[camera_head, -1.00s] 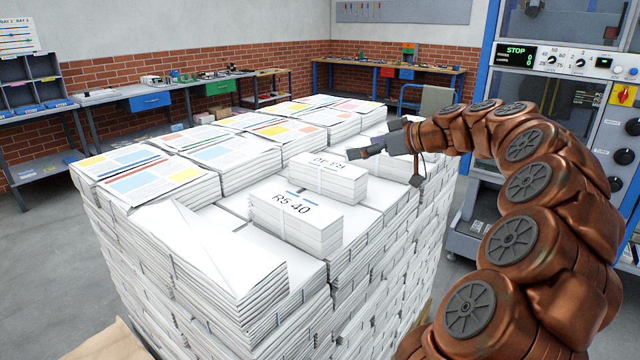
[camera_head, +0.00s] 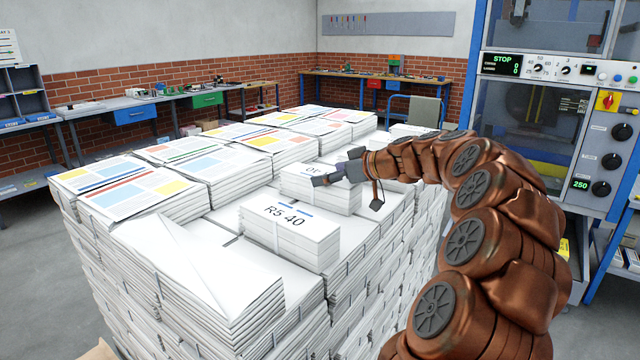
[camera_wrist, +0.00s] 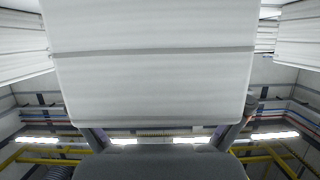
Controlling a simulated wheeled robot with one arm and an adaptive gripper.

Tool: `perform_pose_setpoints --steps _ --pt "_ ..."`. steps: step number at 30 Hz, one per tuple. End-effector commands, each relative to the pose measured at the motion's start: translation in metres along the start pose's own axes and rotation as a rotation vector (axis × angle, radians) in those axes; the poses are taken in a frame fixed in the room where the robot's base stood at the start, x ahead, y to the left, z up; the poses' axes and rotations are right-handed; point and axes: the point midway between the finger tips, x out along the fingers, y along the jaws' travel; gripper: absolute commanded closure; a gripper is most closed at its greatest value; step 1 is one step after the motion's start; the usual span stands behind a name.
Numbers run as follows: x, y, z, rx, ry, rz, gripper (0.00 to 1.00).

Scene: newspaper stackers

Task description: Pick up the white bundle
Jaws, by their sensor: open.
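A white bundle marked "R5 40" (camera_head: 290,237) lies on top of the big paper stack in the head view. A second white labelled bundle (camera_head: 318,199) lies just behind it, its label partly hidden by my gripper (camera_head: 326,180). My gripper is open and empty, over the top right part of this rear bundle; I cannot tell whether it touches. In the wrist view a white strapped bundle (camera_wrist: 150,85) fills the upper middle. The fingers of my gripper (camera_wrist: 163,133) are spread apart near its lower corners.
Other newspaper stacks with coloured front pages (camera_head: 130,185) cover the left and back of the large stack (camera_head: 370,275). Workbenches (camera_head: 145,112) line the walls. A machine with a STOP display (camera_head: 560,120) stands at the right. Grey floor is clear at left.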

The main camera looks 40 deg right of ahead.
Motion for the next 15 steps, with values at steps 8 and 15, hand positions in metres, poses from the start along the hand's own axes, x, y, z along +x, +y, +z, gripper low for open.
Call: perform_pose_setpoints --steps 8,15 --pt "0.016 0.0 0.0 0.0 0.001 0.0 0.0" --pt "0.016 0.001 0.0 -0.001 0.001 0.001 0.09"
